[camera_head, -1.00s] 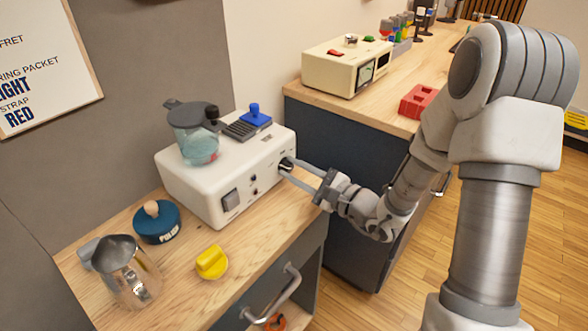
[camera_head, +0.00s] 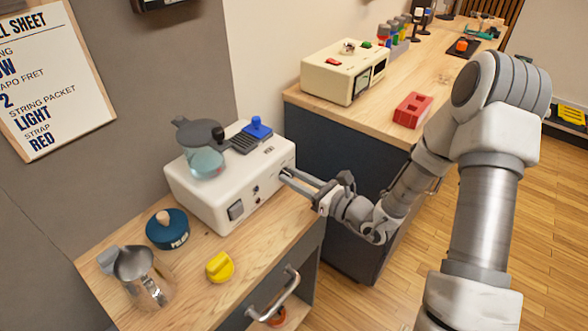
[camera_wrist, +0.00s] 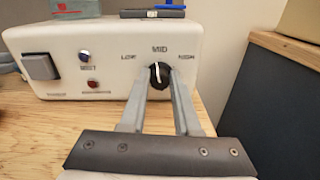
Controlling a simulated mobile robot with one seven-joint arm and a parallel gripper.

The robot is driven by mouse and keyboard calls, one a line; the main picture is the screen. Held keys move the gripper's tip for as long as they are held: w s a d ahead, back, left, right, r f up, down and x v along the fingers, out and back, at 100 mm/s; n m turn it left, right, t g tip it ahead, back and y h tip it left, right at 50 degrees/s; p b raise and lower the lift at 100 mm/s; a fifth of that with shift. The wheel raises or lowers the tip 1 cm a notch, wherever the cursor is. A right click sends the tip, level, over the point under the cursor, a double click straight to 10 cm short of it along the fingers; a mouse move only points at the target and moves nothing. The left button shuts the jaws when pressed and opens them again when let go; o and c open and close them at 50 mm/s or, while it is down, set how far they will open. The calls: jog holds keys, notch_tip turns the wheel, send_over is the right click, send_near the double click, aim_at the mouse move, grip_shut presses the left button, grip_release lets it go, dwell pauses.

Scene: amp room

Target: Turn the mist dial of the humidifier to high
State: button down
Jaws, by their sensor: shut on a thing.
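The humidifier is a white box (camera_head: 218,202) on the wooden cabinet top, with a clear tank (camera_head: 205,162) on it. In the wrist view its front panel (camera_wrist: 112,50) faces me. The black mist dial (camera_wrist: 159,76) has a white pointer line standing nearly upright, towards the MID label, with LOW at left and HIGH at right. My gripper (camera_wrist: 159,88) is shut on the dial, one finger on each side. In the head view my gripper (camera_head: 287,174) reaches the box's right end, and the fingers hide the dial.
A blue-topped item (camera_head: 257,128) sits on the box. A blue round pot (camera_head: 167,230), metal jug (camera_head: 143,277) and yellow knob-like piece (camera_head: 219,267) stand on the cabinet top. A cream device (camera_head: 327,80) and red block (camera_head: 412,110) are on the counter behind.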

jog(key=m+p, duration=0.3)
jog(key=shift+r+m+p, duration=0.25)
jog(key=shift+m+p, duration=0.05)
jog(key=shift+m, duration=0.1)
jog(key=m+p, duration=0.4)
jog(key=shift+w+d, duration=0.1)
jog(key=m+p, duration=0.3)
jog(key=m, duration=0.1)
jog(key=shift+f, duration=0.2)
jog(key=shift+f+m+p, duration=0.15)
jog(key=shift+m+p, duration=0.4)
jog(key=shift+m, duration=0.65)
jog(key=c, duration=0.6)
grip_release()
